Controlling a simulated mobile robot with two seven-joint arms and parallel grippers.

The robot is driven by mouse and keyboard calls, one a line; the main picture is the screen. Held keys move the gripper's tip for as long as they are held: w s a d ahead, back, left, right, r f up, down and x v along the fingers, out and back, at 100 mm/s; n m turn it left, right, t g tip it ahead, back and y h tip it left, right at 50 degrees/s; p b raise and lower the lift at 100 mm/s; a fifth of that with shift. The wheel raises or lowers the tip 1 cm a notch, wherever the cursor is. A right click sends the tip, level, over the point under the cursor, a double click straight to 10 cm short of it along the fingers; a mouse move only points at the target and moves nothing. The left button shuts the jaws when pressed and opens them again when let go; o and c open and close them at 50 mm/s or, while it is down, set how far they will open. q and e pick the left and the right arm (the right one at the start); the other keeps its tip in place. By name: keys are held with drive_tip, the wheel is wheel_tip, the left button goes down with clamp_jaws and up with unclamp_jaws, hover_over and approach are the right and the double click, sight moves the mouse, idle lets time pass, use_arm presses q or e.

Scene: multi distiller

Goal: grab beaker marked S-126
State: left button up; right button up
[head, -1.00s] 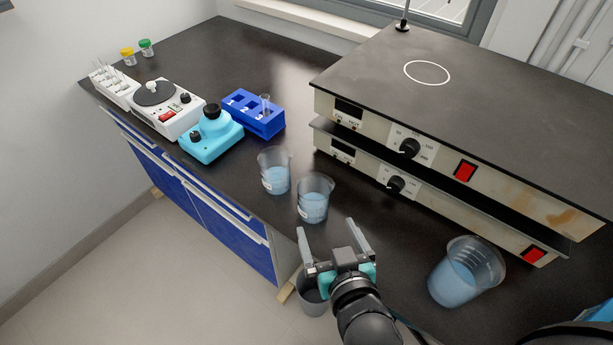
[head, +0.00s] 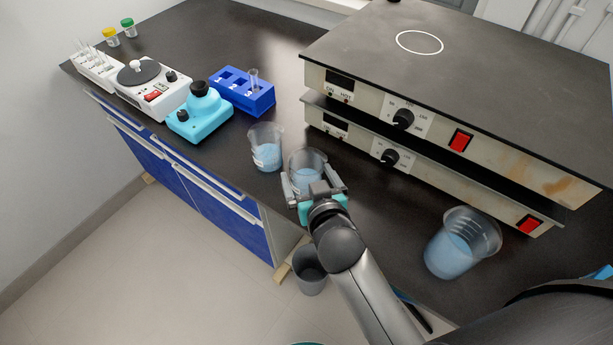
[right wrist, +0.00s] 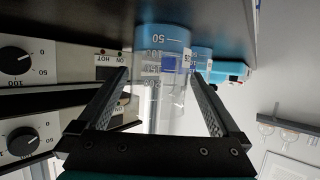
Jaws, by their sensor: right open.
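My right gripper (head: 312,180) is open, with its two fingers on either side of a beaker (head: 307,161) of light blue liquid on the bench. In the right wrist view, which is upside down, this clear beaker (right wrist: 160,62) with a graduated scale shows between the open fingers. A label is partly visible on its side, but its number cannot be read fully. A second similar beaker (head: 266,152) stands just left of it, with a white label too small to read. A larger beaker (head: 462,246) with blue liquid stands at the right. My left gripper is not in view.
Two stacked hotplates (head: 440,150) stand behind the beakers. A blue numbered rack (head: 240,92), a cyan device (head: 200,118) and a white stirrer (head: 150,95) stand to the left.

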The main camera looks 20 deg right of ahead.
sight(303, 163)
drive_tip(key=shift+b+x, duration=0.6)
drive_tip(key=shift+x, duration=1.85)
drive_tip(key=shift+r, duration=0.1)
drive_tip(key=c, duration=1.3)
drive_tip(key=shift+c, duration=0.3)
drive_tip(key=shift+r, duration=0.15)
